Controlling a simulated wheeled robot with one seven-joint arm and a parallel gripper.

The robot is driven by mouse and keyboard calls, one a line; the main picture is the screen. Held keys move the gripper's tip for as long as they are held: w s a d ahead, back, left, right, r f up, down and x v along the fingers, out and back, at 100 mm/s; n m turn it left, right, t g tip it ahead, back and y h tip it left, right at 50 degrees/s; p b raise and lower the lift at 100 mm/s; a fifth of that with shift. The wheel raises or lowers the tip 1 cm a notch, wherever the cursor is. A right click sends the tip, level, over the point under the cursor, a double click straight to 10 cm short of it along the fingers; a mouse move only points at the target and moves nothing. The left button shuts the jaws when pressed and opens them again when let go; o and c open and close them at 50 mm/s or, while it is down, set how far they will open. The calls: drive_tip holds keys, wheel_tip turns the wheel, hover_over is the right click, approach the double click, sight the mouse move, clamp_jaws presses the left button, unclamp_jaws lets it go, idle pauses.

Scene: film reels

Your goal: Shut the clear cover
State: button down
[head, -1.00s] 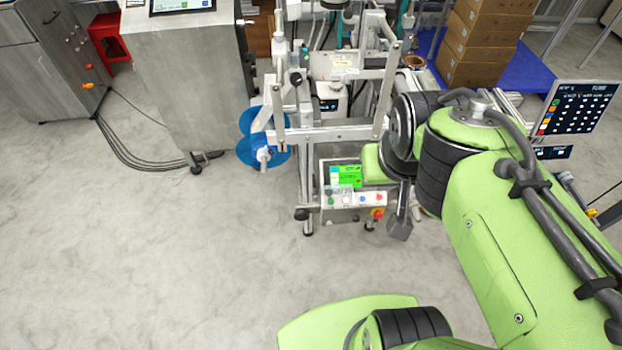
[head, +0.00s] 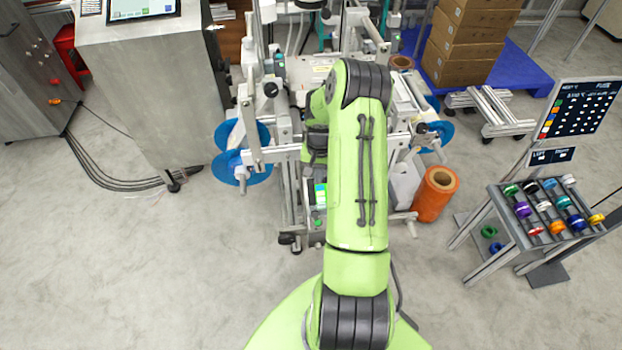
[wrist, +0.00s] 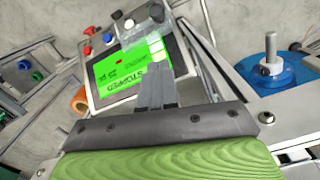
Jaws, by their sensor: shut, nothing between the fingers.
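A clear, see-through piece that looks like the cover (wrist: 130,33) is at the top of the wrist view, over the edge of the control panel. It appears raised, but its exact angle is hard to tell. The panel's green screen (wrist: 118,70) reads "STOPPED" and partly shows in the head view (head: 320,194). My gripper (wrist: 157,85) is shut and empty, its dark fingers pointing toward the cover, in front of the screen. I cannot tell whether they touch. In the head view my arm hides the gripper and the cover.
Red (wrist: 87,31) and blue (wrist: 107,38) buttons sit beside the screen. Blue reels (head: 242,168) are on the machine's left. An orange roll (head: 436,194) stands at its right. A rack of coloured reels (head: 545,208) stands farther right.

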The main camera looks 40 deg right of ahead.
drive_tip(key=b, duration=0.1)
approach(318, 215)
drive_tip(key=w+d+f, duration=0.2)
drive_tip(key=w+d, duration=0.1)
drive_tip(key=shift+w+f, duration=0.25)
drive_tip(key=shift+f, duration=0.15)
drive_tip(key=f, duration=0.1)
drive_tip(key=s+a, duration=0.1)
drive_tip(key=f+b, duration=0.1)
drive_tip(key=shift+s+a+f, duration=0.25)
drive_tip(key=shift+a+f, duration=0.1)
drive_tip(key=shift+a, duration=0.05)
drive_tip(key=shift+s+a+f, duration=0.15)
drive_tip(key=s+a+f+b, duration=0.1)
drive_tip(key=s+f+b, duration=0.1)
drive_tip(key=f, duration=0.1)
drive_tip(key=shift+s+a, duration=0.2)
drive_tip(key=shift+a, duration=0.15)
drive_tip(key=shift+s+a+f, duration=0.25)
drive_tip(key=shift+s, duration=0.1)
